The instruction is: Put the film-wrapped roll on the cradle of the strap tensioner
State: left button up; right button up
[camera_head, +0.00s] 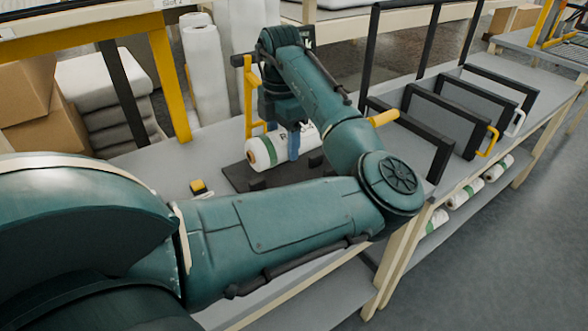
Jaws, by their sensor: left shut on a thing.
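The film-wrapped roll (265,152), white with a green band near its left end, lies level over the strap tensioner's dark base (238,178). My left gripper (293,145) points down from above and is shut on the roll, its blue finger in front of it. The strap tensioner also shows a yellow upright (248,98) behind the roll and perhaps the yellow handle (384,118) at right. My left arm hides much of the tensioner and the roll's right part. I cannot tell whether the roll touches the cradle. My right gripper is out of view.
A small yellow-and-black item (199,187) lies on the grey bench (160,165). Dark upright dividers (452,118) stand at right, with more green-banded rolls (464,195) on the shelf below. Tall white rolls (206,75) stand behind. Cardboard boxes (35,105) are at left.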

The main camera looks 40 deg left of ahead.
pick_arm(q)
notch_tip(320, 180, down, 7)
jog(key=shift+f, duration=0.1)
dwell(0.4)
jog(key=o, duration=1.1)
jog(key=shift+c, duration=0.2)
notch_tip(320, 180, up, 12)
jog(key=shift+r, duration=0.1)
jog(key=shift+s+d, duration=0.1)
